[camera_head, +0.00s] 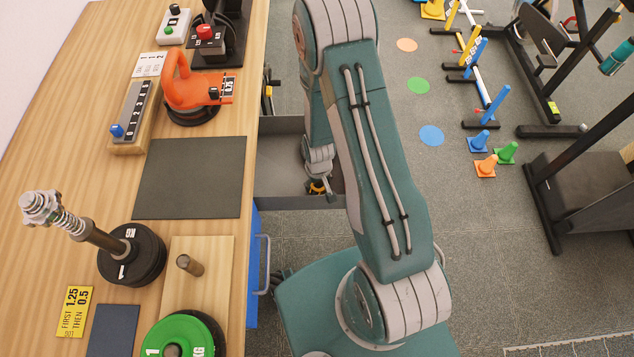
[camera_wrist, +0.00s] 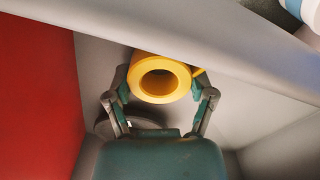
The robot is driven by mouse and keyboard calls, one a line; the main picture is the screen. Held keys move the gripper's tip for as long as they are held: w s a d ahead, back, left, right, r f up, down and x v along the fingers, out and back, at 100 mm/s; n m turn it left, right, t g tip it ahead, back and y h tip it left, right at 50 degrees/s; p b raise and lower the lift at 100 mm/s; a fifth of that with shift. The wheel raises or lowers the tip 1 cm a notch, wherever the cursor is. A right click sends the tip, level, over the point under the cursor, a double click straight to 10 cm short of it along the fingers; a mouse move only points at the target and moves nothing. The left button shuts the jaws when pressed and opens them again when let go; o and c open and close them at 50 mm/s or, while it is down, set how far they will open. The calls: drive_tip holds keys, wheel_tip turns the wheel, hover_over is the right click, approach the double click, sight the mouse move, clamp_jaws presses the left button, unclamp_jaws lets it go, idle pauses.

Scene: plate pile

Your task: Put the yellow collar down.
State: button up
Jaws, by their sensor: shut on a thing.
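The yellow collar (camera_wrist: 164,62) is a short ring with a wide bore, seen in the wrist view between my fingers. My gripper (camera_wrist: 160,84) is shut on it, with one finger on each side. In the head view my gripper (camera_head: 319,184) is low at the open grey drawer (camera_head: 285,180) beside the bench, with a small bit of yellow showing at its end. The grey drawer walls and a red panel (camera_wrist: 38,95) surround the gripper in the wrist view. I cannot tell whether the collar touches the drawer floor.
A dark round disc (camera_wrist: 148,127) lies behind my gripper, partly hidden. Cones and gym equipment stand on the floor to the right.

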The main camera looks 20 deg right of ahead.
drive_tip(key=shift+d, duration=0.3)
drive_tip(key=shift+a+f, duration=0.15)
drive_tip(key=o, duration=1.1)
drive_tip(key=shift+a, duration=0.15)
drive_tip(key=shift+o, duration=0.2)
drive_tip(key=shift+a, duration=0.15)
